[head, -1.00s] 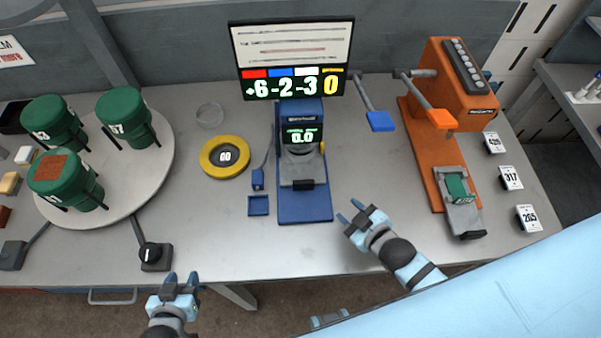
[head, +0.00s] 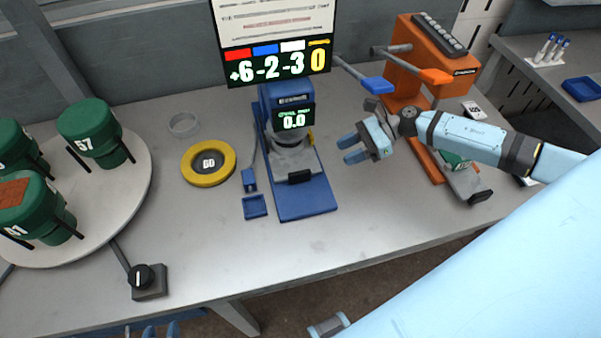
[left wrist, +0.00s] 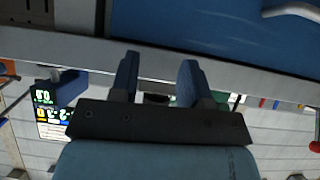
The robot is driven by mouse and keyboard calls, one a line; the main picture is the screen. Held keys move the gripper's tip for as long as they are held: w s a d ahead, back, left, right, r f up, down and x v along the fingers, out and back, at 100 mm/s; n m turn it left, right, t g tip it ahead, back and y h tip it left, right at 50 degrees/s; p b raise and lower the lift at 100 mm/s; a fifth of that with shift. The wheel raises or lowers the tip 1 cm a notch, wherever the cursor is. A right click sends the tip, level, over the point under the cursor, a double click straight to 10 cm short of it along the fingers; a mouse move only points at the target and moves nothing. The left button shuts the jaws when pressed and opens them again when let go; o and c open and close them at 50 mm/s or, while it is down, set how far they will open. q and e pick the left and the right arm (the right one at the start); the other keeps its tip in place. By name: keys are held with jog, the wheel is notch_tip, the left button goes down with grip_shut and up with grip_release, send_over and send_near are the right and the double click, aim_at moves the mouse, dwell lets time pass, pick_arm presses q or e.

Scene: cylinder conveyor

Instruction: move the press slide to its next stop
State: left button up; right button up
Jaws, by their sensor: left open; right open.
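The orange press (head: 403,75) stands at the right of the bench. Its grey slide (head: 468,182), with a black front end and a green piece on it, is at the near end of the orange rail. My right forearm hides part of the slide and rail. My right gripper (head: 350,148) is open and empty, left of the press, between it and the blue machine (head: 303,193). My left gripper (head: 160,331) is only just in view at the bottom edge, in front of the bench; the left wrist view shows its open, empty fingers (left wrist: 158,78).
Blue (head: 375,84) and orange (head: 436,76) paddle levers reach out by the press. A yellow ring dial (head: 208,162), a turntable (head: 141,200) with green canisters and a black knob (head: 143,276) are at left. The bench's front middle is clear.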

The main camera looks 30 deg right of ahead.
aim_at(302, 172)
jog(key=p+x, duration=0.2)
jog(key=x, duration=0.9)
jog(key=shift+w+a+r+p, duration=0.1)
jog(key=shift+w+a+p, duration=0.05)
jog(key=shift+p, duration=0.2)
jog(key=shift+x, duration=0.75)
jog(key=shift+c, duration=0.4)
grip_shut()
